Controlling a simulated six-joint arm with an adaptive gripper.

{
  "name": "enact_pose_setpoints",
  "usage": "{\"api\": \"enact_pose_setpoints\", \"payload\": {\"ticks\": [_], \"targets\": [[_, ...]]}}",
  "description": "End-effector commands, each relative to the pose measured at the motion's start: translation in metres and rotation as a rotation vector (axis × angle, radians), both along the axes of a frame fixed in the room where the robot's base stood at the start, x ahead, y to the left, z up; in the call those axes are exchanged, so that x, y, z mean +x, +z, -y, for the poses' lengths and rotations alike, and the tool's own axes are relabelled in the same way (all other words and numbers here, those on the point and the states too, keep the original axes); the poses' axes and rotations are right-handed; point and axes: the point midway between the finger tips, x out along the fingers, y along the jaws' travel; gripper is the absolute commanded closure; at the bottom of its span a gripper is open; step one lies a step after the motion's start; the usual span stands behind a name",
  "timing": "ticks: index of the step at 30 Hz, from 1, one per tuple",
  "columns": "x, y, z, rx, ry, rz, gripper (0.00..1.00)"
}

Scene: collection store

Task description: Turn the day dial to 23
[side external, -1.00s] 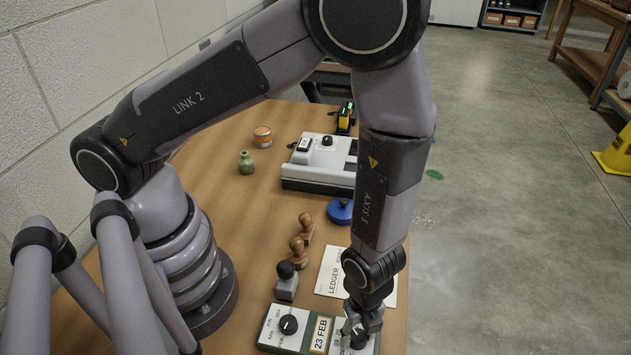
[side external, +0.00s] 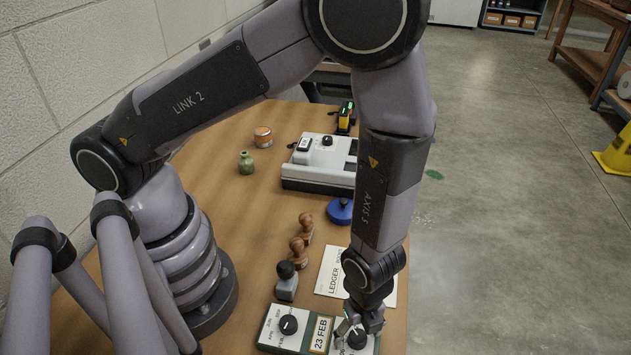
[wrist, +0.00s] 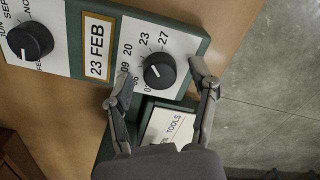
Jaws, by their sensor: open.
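The date panel (wrist: 188,31) is a green block with white dial plates and a window (wrist: 97,47) reading "23 FEB". The day dial (wrist: 158,71) is a black knob with a white pointer line, on a plate with numbers including 09, 20, 23 and 27. The month dial (wrist: 30,41) is a second black knob at the left of the wrist view. My gripper (wrist: 163,85) is open, its fingers apart on either side of the day dial. In the side external view my gripper (side external: 358,330) is low over the day dial (side external: 356,340), which it partly covers.
Several stamps, including a grey one (side external: 287,283), stand behind the panel. A ledger (side external: 330,272) lies near the wrist. A blue round object (side external: 340,211) and a white machine (side external: 315,178) sit farther back. The table's right edge is close to my gripper.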

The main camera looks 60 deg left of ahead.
Motion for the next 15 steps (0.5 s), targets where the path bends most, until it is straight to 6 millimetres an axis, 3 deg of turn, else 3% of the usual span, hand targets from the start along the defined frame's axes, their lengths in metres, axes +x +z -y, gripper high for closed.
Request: {"api": "enact_pose_setpoints", "payload": {"ticks": [5,15], "targets": [[0.0,-0.0001,0.0,0.0,0.219,0.0,0.41],[0.0,-0.0001,0.0,0.0,0.956,0.0,0.41]]}}
